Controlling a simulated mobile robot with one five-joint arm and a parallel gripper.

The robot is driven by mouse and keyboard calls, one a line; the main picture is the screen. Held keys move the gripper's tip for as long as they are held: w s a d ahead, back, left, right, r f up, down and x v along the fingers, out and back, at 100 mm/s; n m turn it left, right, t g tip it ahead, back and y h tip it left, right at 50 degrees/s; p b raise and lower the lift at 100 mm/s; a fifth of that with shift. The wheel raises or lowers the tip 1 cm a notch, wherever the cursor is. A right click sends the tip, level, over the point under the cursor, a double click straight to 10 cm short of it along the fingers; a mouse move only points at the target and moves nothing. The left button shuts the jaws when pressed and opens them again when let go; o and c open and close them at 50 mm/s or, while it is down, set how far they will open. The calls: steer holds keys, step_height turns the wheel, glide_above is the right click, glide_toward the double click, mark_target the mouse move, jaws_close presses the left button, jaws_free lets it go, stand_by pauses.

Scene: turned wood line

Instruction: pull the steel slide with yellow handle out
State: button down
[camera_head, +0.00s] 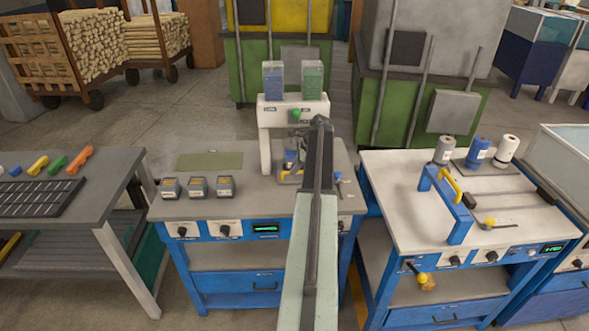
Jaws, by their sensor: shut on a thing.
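My arm reaches from the bottom middle up over the middle bench (254,200). Its dark end part covers part of the bench top, and my gripper's fingers are hidden behind it. A small fixture with a blue part (291,158) and yellow-orange bits sits just left of the arm, at the foot of a white column. More small blue and orange bits show just right of the arm. I cannot make out the steel slide with yellow handle among these parts. What my fingers touch is hidden.
The white column carries a head (296,112) with a green button and two bins. Several small boxes (198,186) stand at the left of the bench. The right bench (410,215) holds a blue frame with a yellow handle (451,186) and several spools. Floor shows between benches.

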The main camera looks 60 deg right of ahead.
stand_by(0.8)
steer(key=s+a, duration=0.3)
steer(key=a, duration=0.1)
steer(key=s+a, duration=0.3)
steer(key=a, duration=0.1)
steer(key=s+a, duration=0.3)
steer(key=a, duration=0.2)
steer(key=shift+s, duration=0.1)
steer(key=c, duration=1.5)
jaws_free()
steer(key=shift+o, duration=0.2)
steer(key=p+v, duration=0.7)
steer(key=shift+r, duration=0.4)
steer(key=shift+s, duration=0.1)
